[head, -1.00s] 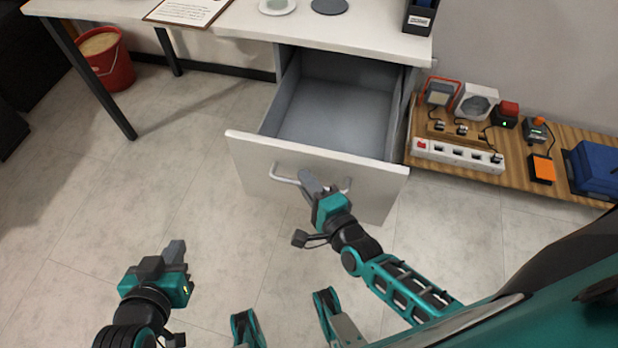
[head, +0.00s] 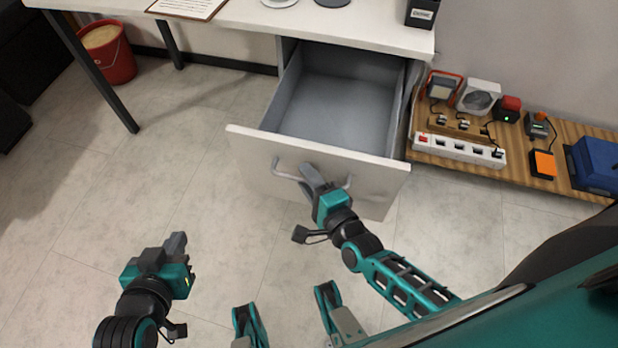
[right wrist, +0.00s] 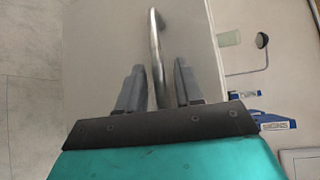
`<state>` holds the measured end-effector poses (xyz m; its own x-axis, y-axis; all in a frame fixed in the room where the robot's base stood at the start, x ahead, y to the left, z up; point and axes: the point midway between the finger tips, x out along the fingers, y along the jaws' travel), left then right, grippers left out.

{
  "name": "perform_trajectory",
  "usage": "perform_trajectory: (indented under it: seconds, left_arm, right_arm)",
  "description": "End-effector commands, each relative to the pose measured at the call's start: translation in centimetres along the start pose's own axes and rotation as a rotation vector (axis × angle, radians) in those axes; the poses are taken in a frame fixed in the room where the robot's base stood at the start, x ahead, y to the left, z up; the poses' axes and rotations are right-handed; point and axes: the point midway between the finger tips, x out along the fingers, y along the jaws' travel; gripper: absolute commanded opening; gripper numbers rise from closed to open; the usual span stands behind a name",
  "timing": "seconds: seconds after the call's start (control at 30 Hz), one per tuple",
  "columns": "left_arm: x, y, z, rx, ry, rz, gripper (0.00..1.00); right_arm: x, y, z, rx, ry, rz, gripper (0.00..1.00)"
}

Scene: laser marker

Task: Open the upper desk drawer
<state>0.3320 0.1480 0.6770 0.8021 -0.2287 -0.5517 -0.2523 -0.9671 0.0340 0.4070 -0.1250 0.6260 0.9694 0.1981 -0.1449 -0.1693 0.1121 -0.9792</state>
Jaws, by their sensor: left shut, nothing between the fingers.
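The upper desk drawer stands pulled out, its grey inside (head: 338,95) empty. Its pale front panel (head: 245,160) carries a curved metal handle (head: 285,173). My right gripper (head: 312,180) is at the handle; in the right wrist view its two dark fingers (right wrist: 158,88) stand apart on either side of the handle bar (right wrist: 154,45), with small gaps showing. My left gripper (head: 176,244) is shut and empty, low over the floor at the left, well away from the drawer.
The white desk top (head: 350,28) is above the drawer. A red bucket (head: 112,62) stands under the desk at the left. A low wooden board (head: 575,175) with a power strip (head: 455,149) and several devices lies right of the drawer. The floor left of the drawer is clear.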

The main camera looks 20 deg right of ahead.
Motion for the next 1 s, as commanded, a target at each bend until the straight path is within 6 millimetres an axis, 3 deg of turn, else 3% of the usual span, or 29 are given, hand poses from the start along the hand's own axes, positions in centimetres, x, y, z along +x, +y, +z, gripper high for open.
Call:
perform_trajectory:
  seconds: [0.17, 0.63, 0.8, 1.0]
  left_arm:
    - [-0.2, 0.1, -0.2, -0.002, -0.002, 0.0, 0.0]
    - [-1.1, 0.0, -1.2, 0.004, -0.003, 0.0, 0.0]
    - [-1.1, -0.1, -1.1, 0.008, -0.003, -0.002, 0.0]
    - [-1.0, -0.2, -0.7, 0.01, -0.011, -0.004, 0.0]
  right_arm:
    - [-1.4, 0.0, 0.0, -0.001, 0.0, 0.002, 0.35]
    - [-10.9, 0.0, 0.0, 0.0, -0.001, 0.004, 0.35]
    - [-12.6, 0.0, 0.0, 0.0, -0.001, 0.001, 0.35]
    - [-13.0, 0.0, 0.0, 0.0, 0.0, 0.0, 0.35]
